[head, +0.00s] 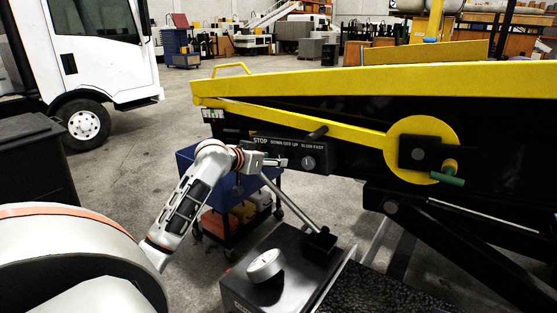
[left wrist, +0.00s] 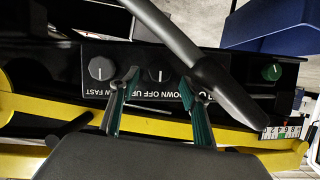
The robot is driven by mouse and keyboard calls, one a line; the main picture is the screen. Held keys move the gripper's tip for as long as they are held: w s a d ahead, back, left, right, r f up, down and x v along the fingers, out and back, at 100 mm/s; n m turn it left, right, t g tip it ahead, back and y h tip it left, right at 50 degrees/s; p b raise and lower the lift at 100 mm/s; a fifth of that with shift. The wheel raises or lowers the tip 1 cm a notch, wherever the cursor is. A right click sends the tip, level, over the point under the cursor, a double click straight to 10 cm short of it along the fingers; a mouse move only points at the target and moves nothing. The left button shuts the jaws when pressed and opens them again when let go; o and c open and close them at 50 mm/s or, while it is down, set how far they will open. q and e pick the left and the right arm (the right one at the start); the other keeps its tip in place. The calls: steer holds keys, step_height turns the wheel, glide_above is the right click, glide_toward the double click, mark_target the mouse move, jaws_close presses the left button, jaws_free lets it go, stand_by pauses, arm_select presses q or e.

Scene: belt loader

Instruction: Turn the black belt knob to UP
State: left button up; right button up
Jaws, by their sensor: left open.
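The black control panel (head: 316,149) is on the side of the belt loader, with STOP, DOWN OFF UP and SLOW FAST labels. In the left wrist view it appears upside down. There the black belt knob (left wrist: 160,73) is by the DOWN OFF UP label, with a pale mark on its face; its setting is too small to tell. In the head view my left gripper hides this knob. My left gripper (head: 276,161) is at the panel. Its green-padded fingers (left wrist: 159,84) are open, one on each side of the knob; contact is not clear. My right gripper is out of view.
A grey knob (left wrist: 101,68) is beside the belt knob, and a green button (left wrist: 271,72) is at the panel's other end. A dark bar (left wrist: 175,35) crosses close to the gripper. A blue cart (head: 190,163) stands behind my left arm. The yellow rail (head: 380,80) runs above the panel.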

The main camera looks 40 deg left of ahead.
arm_select(q)
steer(key=shift+x, duration=2.2)
steer(key=shift+s, duration=0.1)
steer(key=shift+c, duration=0.5)
steer(key=c, duration=1)
steer(key=m+y, duration=0.2)
steer(key=m, duration=0.1)
steer(key=m+y, duration=0.2)
steer(key=m, duration=0.1)
steer(key=shift+d+f, duration=0.1)
steer(key=shift+d, duration=0.1)
